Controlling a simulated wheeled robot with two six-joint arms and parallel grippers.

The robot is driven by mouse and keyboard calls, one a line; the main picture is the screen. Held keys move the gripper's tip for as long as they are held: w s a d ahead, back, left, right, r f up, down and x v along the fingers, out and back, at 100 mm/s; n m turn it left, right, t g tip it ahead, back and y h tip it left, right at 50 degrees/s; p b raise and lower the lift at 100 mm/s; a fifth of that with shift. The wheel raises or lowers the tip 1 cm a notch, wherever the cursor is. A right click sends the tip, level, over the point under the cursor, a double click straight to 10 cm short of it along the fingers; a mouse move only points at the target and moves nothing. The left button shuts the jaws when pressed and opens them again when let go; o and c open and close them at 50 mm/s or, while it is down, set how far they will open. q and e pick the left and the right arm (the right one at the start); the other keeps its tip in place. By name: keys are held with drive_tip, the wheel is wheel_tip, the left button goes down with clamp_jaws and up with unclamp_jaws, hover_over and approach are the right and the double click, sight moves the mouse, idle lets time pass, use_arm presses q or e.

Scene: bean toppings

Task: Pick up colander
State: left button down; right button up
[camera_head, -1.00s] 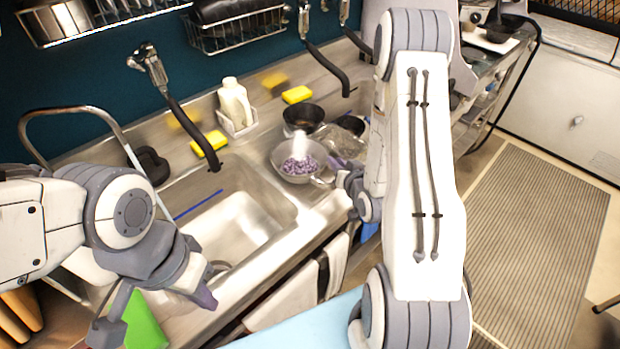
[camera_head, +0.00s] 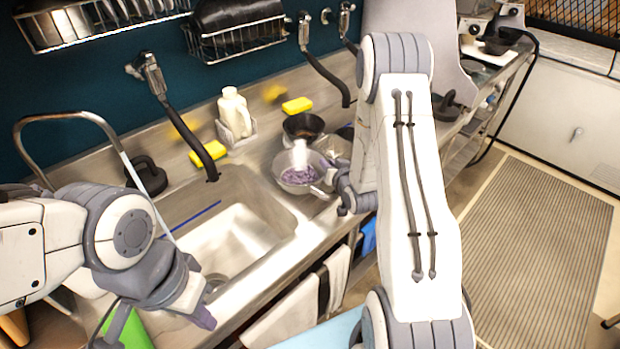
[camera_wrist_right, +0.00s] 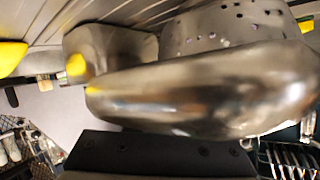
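The colander (camera_head: 289,185) is a metal bowl holding purple beans, on the counter just right of the sink in the head view. My right gripper (camera_head: 331,183) is close at the colander's right side, near its handle; contact is unclear. In the right wrist view, perforated metal (camera_wrist_right: 235,22) shows at the top behind a large shiny curved metal surface. A dark edge of my right gripper (camera_wrist_right: 160,140) spans the bottom; its finger opening is hidden. My left gripper (camera_head: 198,312) hangs over the sink's front edge, away from the colander; its opening is unclear.
A dark pan (camera_head: 303,126) stands right behind the colander. The sink (camera_head: 235,240) lies left of it. A white bottle (camera_head: 234,112) and yellow sponges (camera_head: 297,105) are along the back. Towels (camera_head: 335,275) hang from the front edge.

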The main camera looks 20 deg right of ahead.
clamp_jaws()
idle(1.4)
